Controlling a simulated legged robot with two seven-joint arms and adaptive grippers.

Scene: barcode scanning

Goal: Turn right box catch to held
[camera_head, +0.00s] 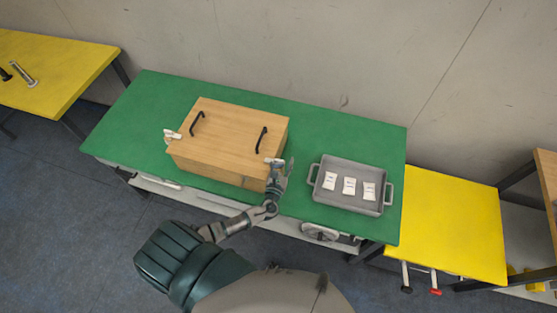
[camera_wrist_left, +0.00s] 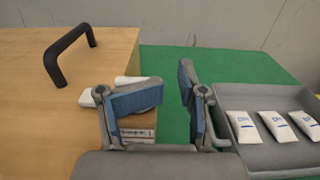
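A wooden box (camera_head: 225,130) with two black handles on its top stands on the green table (camera_head: 370,135). The right box catch (camera_head: 270,160), a small white piece, sits at the box's near right corner. A similar left catch (camera_head: 171,134) sits at the left end. My left gripper (camera_head: 279,168) is at the right catch. In the left wrist view my left gripper (camera_wrist_left: 165,95) is open, its fingers apart. The catch (camera_wrist_left: 88,98) shows partly behind the left-hand finger, which hides much of it; contact is unclear. My right gripper is not in view.
A grey tray (camera_head: 345,204) with several white packets stands to the right of the box on the table. Yellow tables stand at left (camera_head: 55,65) and right (camera_head: 460,225). The green surface between box and tray is clear.

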